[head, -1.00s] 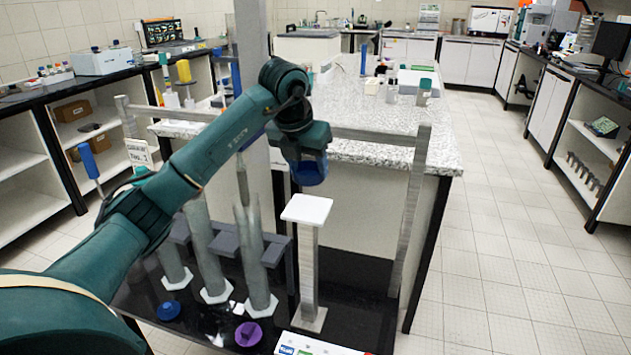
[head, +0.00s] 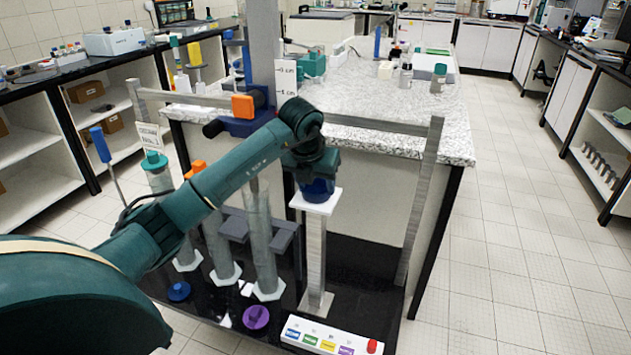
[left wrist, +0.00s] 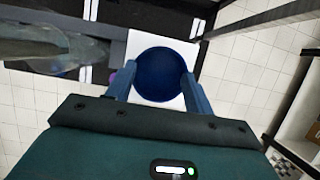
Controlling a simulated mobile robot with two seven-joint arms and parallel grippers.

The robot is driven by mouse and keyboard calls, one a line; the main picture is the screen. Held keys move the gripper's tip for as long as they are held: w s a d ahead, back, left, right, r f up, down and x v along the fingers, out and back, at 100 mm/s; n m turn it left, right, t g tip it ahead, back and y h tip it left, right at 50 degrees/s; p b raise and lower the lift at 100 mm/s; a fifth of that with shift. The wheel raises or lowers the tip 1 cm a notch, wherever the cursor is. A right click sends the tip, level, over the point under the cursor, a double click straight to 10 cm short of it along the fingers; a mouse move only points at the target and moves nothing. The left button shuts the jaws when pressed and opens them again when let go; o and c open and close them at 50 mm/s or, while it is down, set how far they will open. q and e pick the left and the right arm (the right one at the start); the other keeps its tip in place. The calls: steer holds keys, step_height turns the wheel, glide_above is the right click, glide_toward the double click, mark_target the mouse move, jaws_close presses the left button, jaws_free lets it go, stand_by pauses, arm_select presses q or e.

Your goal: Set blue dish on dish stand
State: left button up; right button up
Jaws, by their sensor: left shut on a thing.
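The blue dish (head: 318,190) is at the white square top of the dish stand (head: 315,203), a tall grey post on the black base. My left gripper (head: 313,178) comes down from above and is shut on the dish. In the left wrist view the round dark blue dish (left wrist: 161,75) sits between the two fingers of my left gripper (left wrist: 158,88), over the white plate of the stand (left wrist: 206,68). The dish looks level and at or just above the plate; I cannot tell if it bears on it. My right gripper is not in view.
Several clear cylinders (head: 262,245) with hexagonal feet stand left of the stand. A blue disc (head: 179,291) and a purple disc (head: 256,317) lie on the black base (head: 350,265). A button panel (head: 330,342) is in front. A grey post (head: 420,200) rises at right.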

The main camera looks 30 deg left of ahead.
arm_select(q)
steer(key=o, duration=0.9)
steer(key=shift+o, duration=0.2)
